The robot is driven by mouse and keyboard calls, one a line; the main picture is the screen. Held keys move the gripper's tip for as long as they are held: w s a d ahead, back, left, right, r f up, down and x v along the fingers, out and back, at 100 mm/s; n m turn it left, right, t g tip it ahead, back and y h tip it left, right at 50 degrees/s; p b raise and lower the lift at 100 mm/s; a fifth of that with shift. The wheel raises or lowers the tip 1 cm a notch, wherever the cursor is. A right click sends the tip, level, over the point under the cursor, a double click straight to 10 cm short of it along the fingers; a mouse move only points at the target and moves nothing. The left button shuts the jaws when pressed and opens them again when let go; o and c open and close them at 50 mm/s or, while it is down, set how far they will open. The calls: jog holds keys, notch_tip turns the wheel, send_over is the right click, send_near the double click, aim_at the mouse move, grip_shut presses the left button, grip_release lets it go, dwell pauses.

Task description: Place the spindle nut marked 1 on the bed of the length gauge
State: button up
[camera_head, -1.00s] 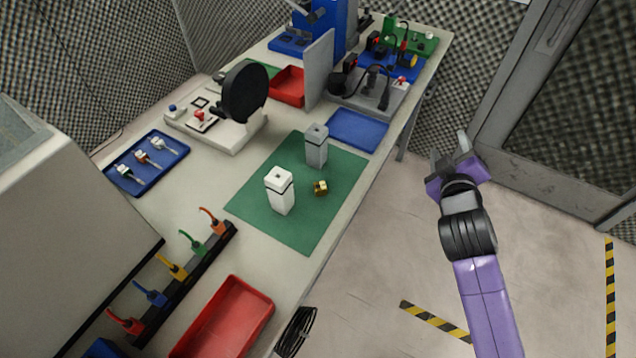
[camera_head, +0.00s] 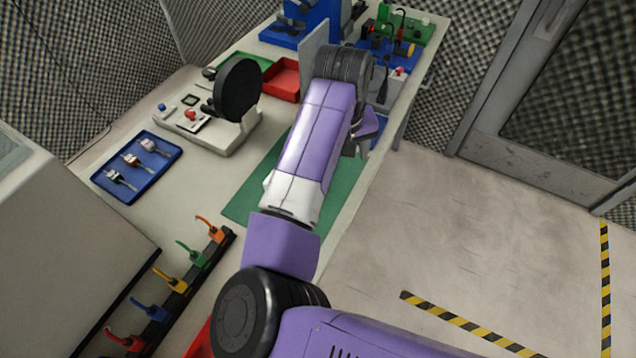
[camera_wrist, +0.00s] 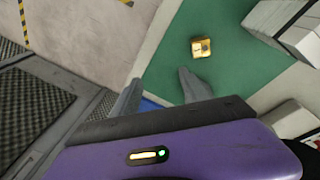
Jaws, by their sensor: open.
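The brass nut (camera_wrist: 201,47) lies on the green mat (camera_wrist: 222,70) in the wrist view; its top has a small dark mark that I cannot read. In the head view my arm hides it. My gripper (camera_wrist: 160,92) is open and empty, above the mat's edge with its fingers short of the nut, which is beyond the right finger. A white-based instrument with a big black disc (camera_head: 238,90), which may be the length gauge, stands at the back left of the bench. Its pale base (camera_head: 215,143) carries small red and blue knobs.
A blue tray (camera_head: 137,165) with several tools, a rack of coloured hooks (camera_head: 160,318) and a red bin (camera_head: 284,78) are also on the bench.

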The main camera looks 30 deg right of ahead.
jog(key=a, duration=0.2)
jog(key=a+y, duration=0.1)
jog(key=a, duration=0.1)
jog(key=a+g+y, duration=0.1)
jog(key=a, duration=0.2)
jog(key=shift+r+n, duration=0.3)
jog(key=shift+a+f, duration=0.1)
jog(key=shift+f, duration=0.15)
jog(key=f, duration=0.3)
jog(key=f+p, duration=0.1)
jog(key=f, duration=0.3)
jog(key=shift+s+d+f+p, duration=0.1)
jog(key=shift+s+d+p, duration=0.1)
jog(key=shift+p, duration=0.1)
grip_shut()
